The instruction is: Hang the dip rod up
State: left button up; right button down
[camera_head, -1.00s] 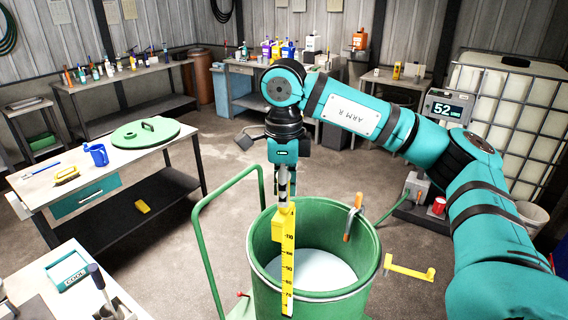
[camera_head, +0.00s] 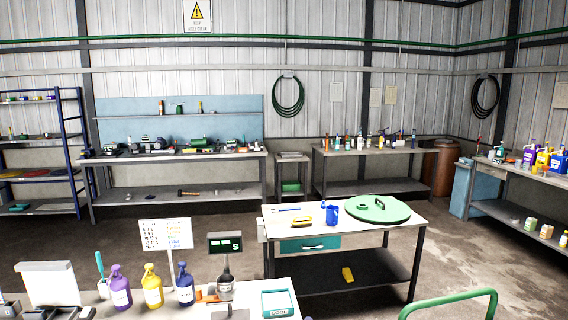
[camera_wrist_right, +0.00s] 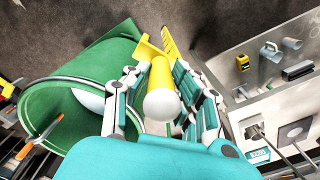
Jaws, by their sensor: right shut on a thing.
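The yellow dip rod (camera_wrist_right: 172,47) shows in the right wrist view with its white rounded end (camera_wrist_right: 160,104) toward the camera. My right gripper (camera_wrist_right: 161,80) is shut around the rod, one finger on each side. The green drum (camera_wrist_right: 92,65) lies to the left of the rod in that view, with its open mouth and pale contents partly visible. The rod's far end passes in front of the floor, beyond my fingers. Neither gripper nor the rod shows in the head view. I cannot make out a hanger for the rod.
An orange-handled item (camera_wrist_right: 40,137) sits at the drum's rim. Bottles (camera_head: 153,290) crowd the near bench. A green handrail (camera_head: 450,302) is at lower right.

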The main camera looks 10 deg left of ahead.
notch_tip(320, 180, down, 5)
jog(key=s+a+n, duration=0.2)
jog(key=n, duration=0.2)
jog(key=shift+s+a+f+n, duration=0.15)
jog(key=shift+s+f+n, duration=0.05)
jog(key=shift+s+n, duration=0.2)
jog(key=shift+a, duration=0.15)
jog(key=shift+d, duration=0.25)
